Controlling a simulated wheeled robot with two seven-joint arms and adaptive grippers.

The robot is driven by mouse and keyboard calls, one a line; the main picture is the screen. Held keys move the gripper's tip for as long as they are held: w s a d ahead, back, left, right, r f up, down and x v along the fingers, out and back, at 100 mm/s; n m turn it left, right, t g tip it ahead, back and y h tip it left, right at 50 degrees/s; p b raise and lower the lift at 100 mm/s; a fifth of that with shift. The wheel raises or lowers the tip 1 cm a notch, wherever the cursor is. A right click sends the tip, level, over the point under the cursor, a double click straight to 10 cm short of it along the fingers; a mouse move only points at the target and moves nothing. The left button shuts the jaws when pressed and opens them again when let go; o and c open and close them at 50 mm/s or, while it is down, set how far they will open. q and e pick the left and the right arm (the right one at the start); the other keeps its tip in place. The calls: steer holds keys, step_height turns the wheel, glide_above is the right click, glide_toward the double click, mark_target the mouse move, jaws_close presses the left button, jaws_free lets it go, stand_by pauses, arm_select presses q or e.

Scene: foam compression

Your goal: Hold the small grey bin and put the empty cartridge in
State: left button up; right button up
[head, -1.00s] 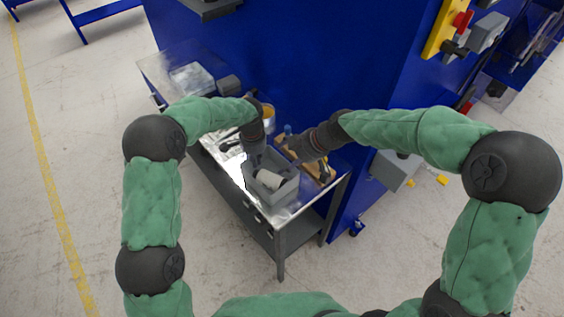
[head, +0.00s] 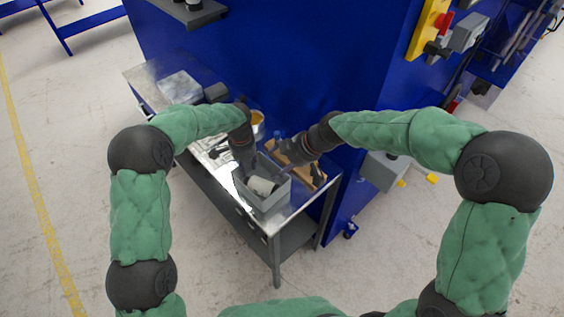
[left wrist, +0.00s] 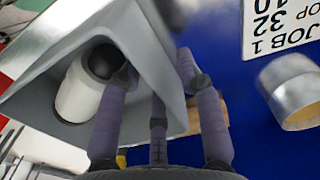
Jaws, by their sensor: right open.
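The small grey bin (head: 278,198) is an open box near the front end of the metal bench. A white cylinder with a dark end, seemingly the empty cartridge (head: 262,186), lies inside it; it also shows in the left wrist view (left wrist: 78,95). My left gripper (head: 246,168) is at the bin's far-left wall. In the left wrist view its fingers (left wrist: 155,80) straddle that wall, one inside and the others outside, and look closed on it. My right gripper (head: 286,153) is open beyond the bin's far side, apart from the cartridge. Its fingertips are small and partly unclear.
A tan wooden tray or board (head: 308,172) lies behind the bin, close to the right gripper. A silver and orange round container (head: 257,122) stands farther back. A clear box (head: 180,86) sits at the bench's far end. The blue machine wall (head: 290,70) bounds the back.

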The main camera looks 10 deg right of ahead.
arm_select(q)
step_height(320, 180, up, 11)
steer(key=shift+r, duration=0.15)
stand_by(0.4)
